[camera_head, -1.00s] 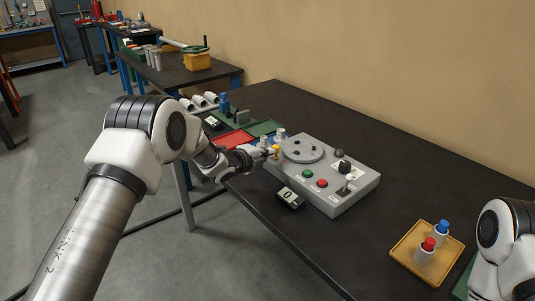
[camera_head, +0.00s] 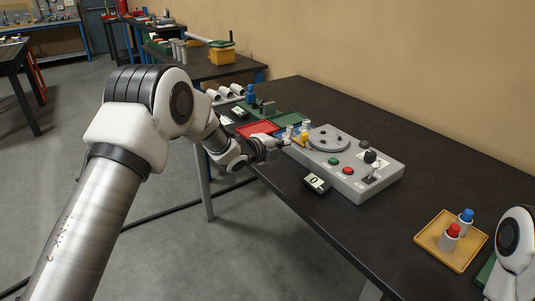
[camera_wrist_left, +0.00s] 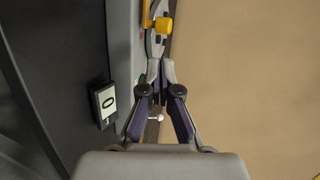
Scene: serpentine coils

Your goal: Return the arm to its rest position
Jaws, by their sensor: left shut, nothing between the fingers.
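My left arm reaches in from the left in the head view. Its gripper (camera_head: 281,145) is shut and empty, just left of the grey control box (camera_head: 377,187) with the round disc (camera_head: 328,138). A small yellow part (camera_head: 303,138) on the box's left end is a short gap from the fingertips. In the left wrist view the closed fingers (camera_wrist_left: 161,72) point towards a yellow part (camera_wrist_left: 164,25) on the grey box. Part of my right arm shows at the right edge of the head view; its gripper is out of view.
A small display (camera_head: 317,184) lies before the box on the dark table (camera_head: 310,220). A red tray (camera_head: 257,129) and green tray (camera_head: 292,120) lie behind the gripper. A yellow tray (camera_head: 439,257) with red-topped and blue-topped cylinders stands right. Open floor lies left.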

